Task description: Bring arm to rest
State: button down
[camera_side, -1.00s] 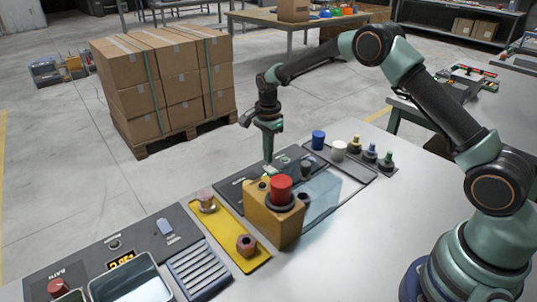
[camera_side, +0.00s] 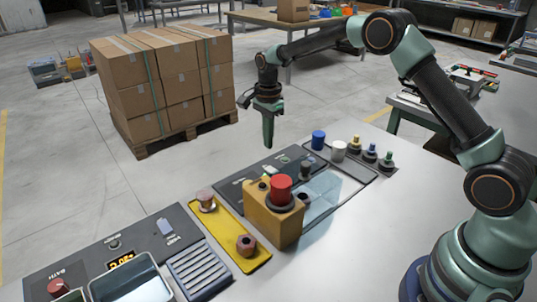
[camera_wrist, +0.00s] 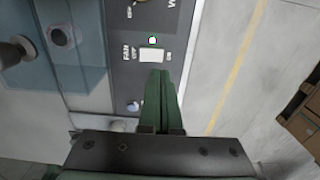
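My gripper (camera_side: 268,143) hangs in the air with its fingers pointing down, above and a little behind the dark control panel (camera_side: 232,190). In the wrist view its two green fingers (camera_wrist: 158,80) lie together, shut, with nothing seen between them. The fingertips appear just below the white FAN switch (camera_wrist: 151,55) in that picture. A small lit dot (camera_wrist: 152,40) shows beside the switch. My arm arches over the right side of the table.
A tan box with a red button (camera_side: 281,187) stands on the table near a clear bluish cover (camera_side: 322,192). A yellow plate (camera_side: 228,228) carries two knobs. A tray (camera_side: 350,172) with several coloured pieces lies behind. Stacked cartons (camera_side: 165,85) stand on the floor. Air around my gripper is free.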

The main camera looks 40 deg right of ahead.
jog(key=shift+r, duration=0.1)
jog(key=s+r+n+t, duration=0.3)
jog(key=s+r+n, duration=0.6)
jog(key=r, duration=0.6)
jog(key=s+n+t, duration=0.2)
jog(key=s+n, duration=0.7)
jog(key=s, duration=0.6)
jog(key=shift+s+a+r+t, duration=0.25)
jog(key=shift+s+r+t, duration=0.05)
jog(key=shift+s+r, duration=0.1)
